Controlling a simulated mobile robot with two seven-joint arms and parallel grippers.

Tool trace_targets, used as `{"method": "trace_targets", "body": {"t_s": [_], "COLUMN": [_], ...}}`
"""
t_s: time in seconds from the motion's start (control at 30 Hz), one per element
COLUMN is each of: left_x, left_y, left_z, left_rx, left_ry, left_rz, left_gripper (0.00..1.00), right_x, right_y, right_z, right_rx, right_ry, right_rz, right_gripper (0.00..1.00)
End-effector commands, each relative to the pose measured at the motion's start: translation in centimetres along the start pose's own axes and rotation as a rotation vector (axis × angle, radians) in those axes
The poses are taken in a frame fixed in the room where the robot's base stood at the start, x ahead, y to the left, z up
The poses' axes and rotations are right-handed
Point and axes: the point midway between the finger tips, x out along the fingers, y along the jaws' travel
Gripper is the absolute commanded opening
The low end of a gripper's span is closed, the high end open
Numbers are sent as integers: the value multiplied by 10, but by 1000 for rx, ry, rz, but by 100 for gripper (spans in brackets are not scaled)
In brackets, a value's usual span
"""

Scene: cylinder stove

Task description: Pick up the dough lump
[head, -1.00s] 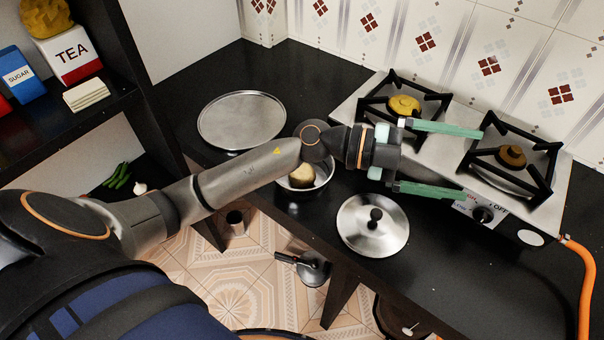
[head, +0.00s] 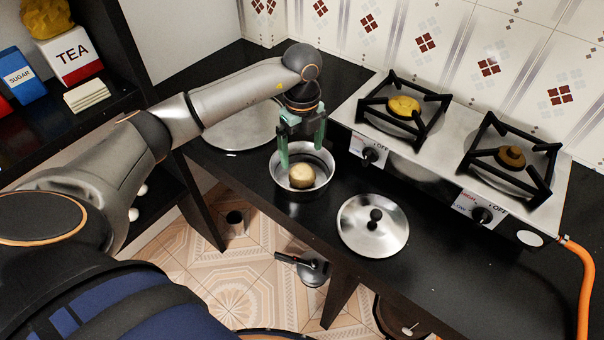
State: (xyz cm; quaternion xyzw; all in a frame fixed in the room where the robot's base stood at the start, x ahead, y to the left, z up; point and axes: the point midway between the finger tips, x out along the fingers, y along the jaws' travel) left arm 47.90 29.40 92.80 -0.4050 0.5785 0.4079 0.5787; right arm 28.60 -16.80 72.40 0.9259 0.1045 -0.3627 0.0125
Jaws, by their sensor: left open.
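The dough lump (head: 301,177) is a pale beige, rounded piece lying inside a round steel pot (head: 302,192) on the black counter. My left gripper (head: 301,158) points down over the pot, its two green fingers spread apart. The fingertips are at the back part of the pot's opening, above and behind the dough lump in the picture. They hold nothing. I cannot tell how far the tips are above the lump. My right gripper is not in view.
A steel lid (head: 373,226) with a black knob lies right of the pot. A two-burner stove (head: 435,150) stands behind it. A round steel tray (head: 232,139) is partly behind my left arm. The counter's front edge is close to the pot.

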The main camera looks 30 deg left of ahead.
Motion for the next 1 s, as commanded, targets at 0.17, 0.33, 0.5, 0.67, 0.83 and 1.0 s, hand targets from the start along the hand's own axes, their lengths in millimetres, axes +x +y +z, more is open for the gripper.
{"method": "trace_targets", "body": {"t_s": [0.17, 0.33, 0.5, 0.67, 0.83, 1.0], "left_x": [23, 35, 62, 77, 79, 79], "left_y": [0, -1, -3, -3, -4, -4], "left_z": [0, 0, 3, 3, 3, 3], "left_rx": [0, 1, 2, 2, 3, 3], "left_ry": [2, 3, 3, 4, 2, 3], "left_rz": [-1, 0, 1, -2, -3, -3], "left_gripper": [100, 100, 100, 100, 100, 90], "right_x": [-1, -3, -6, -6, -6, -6], "right_y": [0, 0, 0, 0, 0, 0], "right_z": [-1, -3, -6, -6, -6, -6], "right_rx": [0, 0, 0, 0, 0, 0], "right_ry": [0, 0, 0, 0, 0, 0], "right_rz": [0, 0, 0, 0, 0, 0], "right_gripper": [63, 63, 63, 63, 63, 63]}}
